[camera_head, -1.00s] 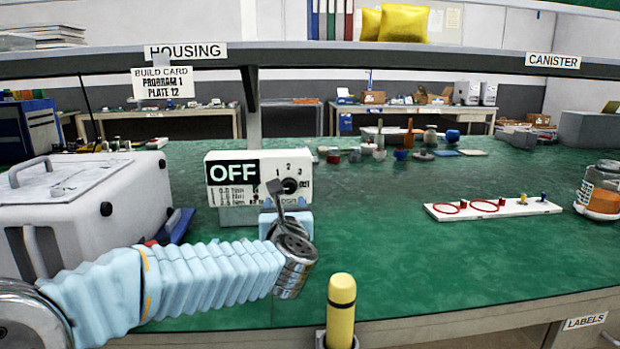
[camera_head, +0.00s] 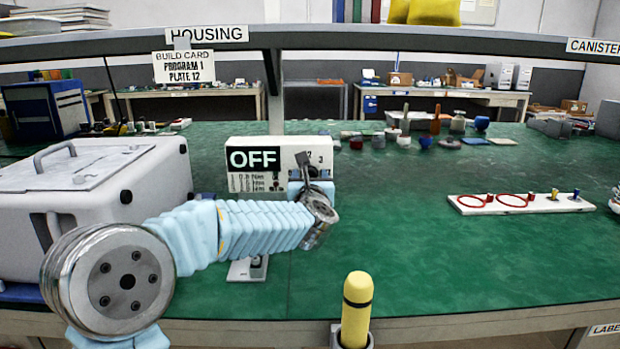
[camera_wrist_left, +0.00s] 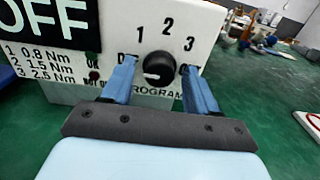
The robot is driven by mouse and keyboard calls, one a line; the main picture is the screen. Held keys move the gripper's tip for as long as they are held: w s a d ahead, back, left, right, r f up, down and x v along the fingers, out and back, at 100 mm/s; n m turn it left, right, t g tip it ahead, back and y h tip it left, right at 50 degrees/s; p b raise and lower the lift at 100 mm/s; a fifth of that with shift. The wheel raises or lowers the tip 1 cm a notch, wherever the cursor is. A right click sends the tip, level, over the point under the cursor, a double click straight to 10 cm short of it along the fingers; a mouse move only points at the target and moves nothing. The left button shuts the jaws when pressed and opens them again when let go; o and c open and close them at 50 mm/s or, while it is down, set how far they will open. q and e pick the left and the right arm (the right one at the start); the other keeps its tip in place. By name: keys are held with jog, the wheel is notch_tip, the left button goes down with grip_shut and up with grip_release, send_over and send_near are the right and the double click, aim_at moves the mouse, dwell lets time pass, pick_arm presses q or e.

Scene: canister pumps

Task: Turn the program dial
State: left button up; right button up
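The white program box (camera_head: 284,148) stands on the green bench, with a black display (camera_head: 254,159) reading OFF. In the left wrist view its black round dial (camera_wrist_left: 158,68) has a white mark toward its left side, with 1, 2, 3 printed around it and partly covered lettering at both sides. My left gripper (camera_wrist_left: 161,85) is open, with one blue finger left of the dial and one right; I cannot tell whether they touch it. In the head view my left gripper (camera_head: 308,172) is in front of the box and hides the dial. My right gripper is out of view.
A build card (camera_head: 184,68) reads PROGRAM 1, PLATE 12. A grey-white case (camera_head: 90,195) stands left of the box. A yellow-topped cylinder (camera_head: 357,310) stands at the front edge. A white board (camera_head: 520,203) lies to the right.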

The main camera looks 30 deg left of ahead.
pick_arm(q)
jog(key=c, duration=1)
jog(key=shift+o, duration=0.2)
jog(key=shift+m, duration=0.3)
jog(key=shift+m+b, duration=0.55)
jog(key=shift+m, duration=0.05)
jog(key=shift+m+b, duration=0.45)
jog(key=shift+m, duration=0.75)
jog(key=m, duration=0.4)
jog(key=shift+d+m, duration=0.15)
jog(key=shift+m, duration=0.15)
jog(key=o, duration=1)
